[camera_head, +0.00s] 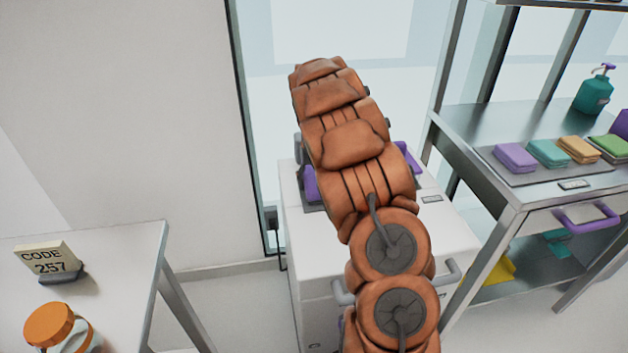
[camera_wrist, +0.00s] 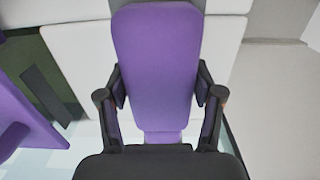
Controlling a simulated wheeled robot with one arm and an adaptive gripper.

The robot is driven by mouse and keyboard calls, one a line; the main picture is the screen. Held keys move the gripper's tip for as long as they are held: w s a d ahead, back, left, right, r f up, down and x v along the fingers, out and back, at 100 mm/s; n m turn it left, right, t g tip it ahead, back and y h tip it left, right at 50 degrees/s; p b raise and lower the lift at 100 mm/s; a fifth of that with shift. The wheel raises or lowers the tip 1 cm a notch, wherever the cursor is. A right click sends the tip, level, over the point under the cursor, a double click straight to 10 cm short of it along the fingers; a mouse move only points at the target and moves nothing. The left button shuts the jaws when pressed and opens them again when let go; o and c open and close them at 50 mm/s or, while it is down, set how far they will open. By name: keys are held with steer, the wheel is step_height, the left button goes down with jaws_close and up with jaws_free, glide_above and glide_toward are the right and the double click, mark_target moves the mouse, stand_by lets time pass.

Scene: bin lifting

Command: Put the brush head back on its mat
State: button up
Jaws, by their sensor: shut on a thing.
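In the wrist view a purple rounded block, which looks like the brush head (camera_wrist: 155,55), fills the space between the two dark fingers of my gripper (camera_wrist: 160,88). The fingers press on its left and right sides, so my gripper is shut on it. In the head view my arm hides the gripper. Purple parts show on either side of the arm, at its left (camera_head: 309,183) and right (camera_head: 407,160), above the white cabinet; I cannot tell which belongs to the brush head. A dark edge by the left one may be the mat (camera_head: 313,207), mostly hidden.
The white cabinet (camera_head: 455,222) stands under my arm, with grey handles on its front. A metal shelf (camera_head: 470,118) at right holds folded cloths (camera_head: 548,152) and a teal bottle (camera_head: 594,95). A white table (camera_head: 120,250) with a code sign (camera_head: 48,258) and jar (camera_head: 55,325) is at left.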

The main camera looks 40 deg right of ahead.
mark_target(314, 176)
steer(key=o, duration=1.5)
steer(key=shift+o, duration=0.2)
step_height(314, 176, up, 12)
steer(key=shift+w+r+b, duration=0.15)
steer(key=shift+b, duration=0.25)
